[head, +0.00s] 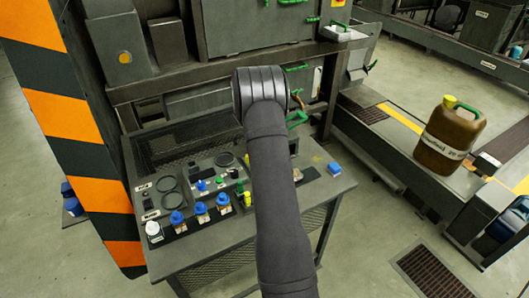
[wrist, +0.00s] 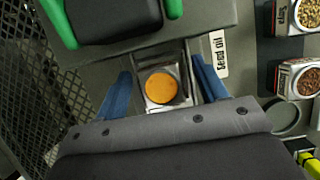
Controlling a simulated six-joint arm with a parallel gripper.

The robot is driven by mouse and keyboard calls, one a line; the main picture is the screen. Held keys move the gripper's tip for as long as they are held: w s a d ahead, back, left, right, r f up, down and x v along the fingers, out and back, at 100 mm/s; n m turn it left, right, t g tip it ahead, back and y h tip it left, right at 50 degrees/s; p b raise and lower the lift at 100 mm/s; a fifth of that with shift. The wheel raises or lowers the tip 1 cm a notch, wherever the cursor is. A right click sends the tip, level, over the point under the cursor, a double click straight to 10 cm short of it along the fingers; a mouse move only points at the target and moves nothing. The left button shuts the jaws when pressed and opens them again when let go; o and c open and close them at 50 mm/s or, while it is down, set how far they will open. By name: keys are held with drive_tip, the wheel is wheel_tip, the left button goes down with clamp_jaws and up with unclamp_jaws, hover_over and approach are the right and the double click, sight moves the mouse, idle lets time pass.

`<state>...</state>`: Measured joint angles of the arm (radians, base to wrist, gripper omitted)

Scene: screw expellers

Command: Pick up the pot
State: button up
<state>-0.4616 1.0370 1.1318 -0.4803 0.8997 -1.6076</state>
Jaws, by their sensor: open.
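The likely pot is a small metal container (wrist: 149,103) with a round orange top, in the middle of the wrist view. It sits by a label reading "Seed oil", in a square recess or holder. The two blue fingers of my gripper (wrist: 161,74) are apart, one on each side of it, with visible gaps. The fingers are not touching it, and how far above it they are I cannot tell. In the head view my arm hides the gripper and this container.
A dark part with green handles (wrist: 118,20) is close above the container in the wrist view. Tins of seeds (wrist: 297,80) stand at right. In the head view, blue-capped jars (head: 178,218) line the bench front, and a brown jug (head: 447,138) stands far right.

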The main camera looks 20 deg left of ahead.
drive_tip(key=c, duration=1.2)
